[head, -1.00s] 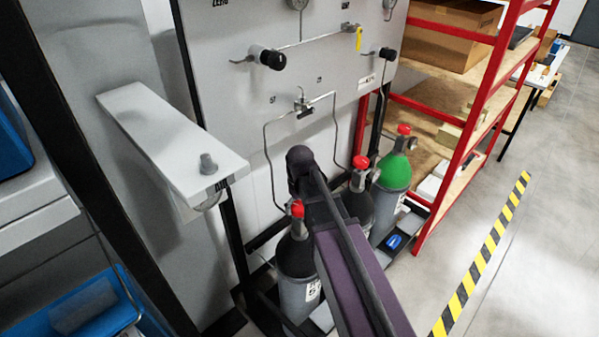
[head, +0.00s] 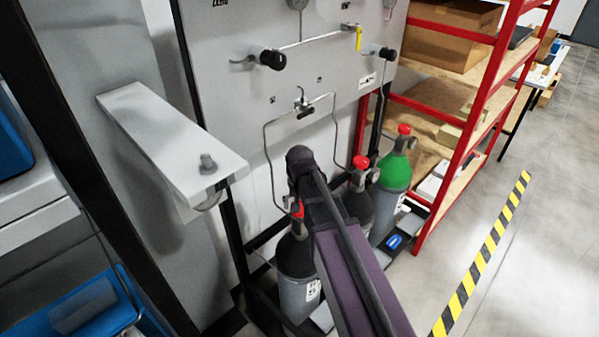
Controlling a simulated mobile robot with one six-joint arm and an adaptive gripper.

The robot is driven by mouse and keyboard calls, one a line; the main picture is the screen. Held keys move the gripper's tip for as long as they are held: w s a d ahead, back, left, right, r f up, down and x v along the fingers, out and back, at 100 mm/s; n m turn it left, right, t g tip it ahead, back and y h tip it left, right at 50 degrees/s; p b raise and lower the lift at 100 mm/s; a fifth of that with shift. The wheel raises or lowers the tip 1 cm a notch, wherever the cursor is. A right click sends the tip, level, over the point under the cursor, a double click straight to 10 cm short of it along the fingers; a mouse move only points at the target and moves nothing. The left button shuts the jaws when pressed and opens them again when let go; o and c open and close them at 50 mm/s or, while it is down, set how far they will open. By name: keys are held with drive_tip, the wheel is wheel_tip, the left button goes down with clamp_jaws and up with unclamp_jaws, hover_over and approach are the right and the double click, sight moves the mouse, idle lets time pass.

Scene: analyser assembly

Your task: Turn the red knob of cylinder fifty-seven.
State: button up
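Three gas cylinders with red knobs stand in a row below the grey panel. The left one is dark-shouldered (head: 296,258), with its red knob (head: 298,211) partly covered by a small dark shape that may be part of my gripper. The middle dark-shouldered cylinder (head: 357,208) has a red knob (head: 360,162). The right cylinder has a green shoulder (head: 395,172) and a red knob (head: 404,129). The cylinder labels are too small to read, so I cannot tell which is fifty-seven. My arm rises in front of the left and middle cylinders; my gripper's fingers cannot be made out.
The grey panel (head: 235,110) carries black regulator knobs, a yellow-tagged valve and thin bent tubes running down toward the cylinders. A white shelf (head: 165,135) juts out at left. A red-framed rack (head: 480,105) stands at right. The floor beyond the striped tape (head: 485,255) is clear.

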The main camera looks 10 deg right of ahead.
drive_tip(key=m, duration=0.9)
drive_tip(key=shift+m, duration=0.3)
drive_tip(key=m, duration=0.9)
drive_tip(key=shift+m, duration=0.3)
wheel_tip(320, 180, up, 14)
drive_tip(key=p, duration=1.3)
drive_tip(key=shift+p, duration=0.4)
drive_tip(key=shift+f, duration=0.1)
